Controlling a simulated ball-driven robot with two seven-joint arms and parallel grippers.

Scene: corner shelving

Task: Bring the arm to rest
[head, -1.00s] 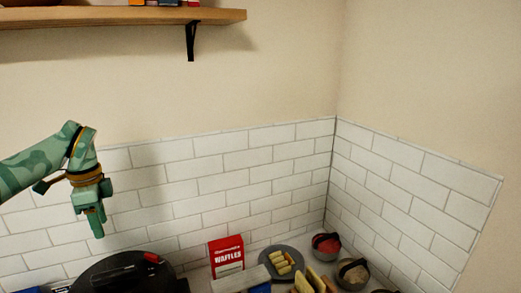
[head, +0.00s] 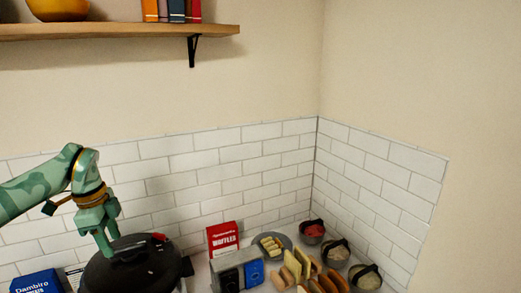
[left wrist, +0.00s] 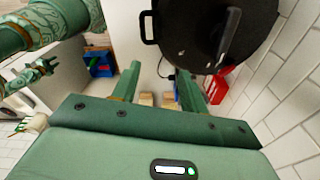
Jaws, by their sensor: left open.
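My left arm comes in from the left in the head view, with its green camouflage links bent downward. My left gripper (head: 106,237) points down, just in front of or above the left side of a black round cooker (head: 128,268); I cannot tell whether they touch. In the left wrist view the two green fingers (left wrist: 156,92) are spread apart with nothing between them. The black cooker (left wrist: 200,30) fills the top right there, its lid handle toward me.
A red waffle box (head: 223,239), a grey toaster (head: 228,272), a plate of food (head: 270,243) and several bowls (head: 337,252) crowd the counter. A blue Dambiro box (head: 38,283) stands at lower left. A wooden shelf (head: 120,31) hangs above. The air before the tiled wall is free.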

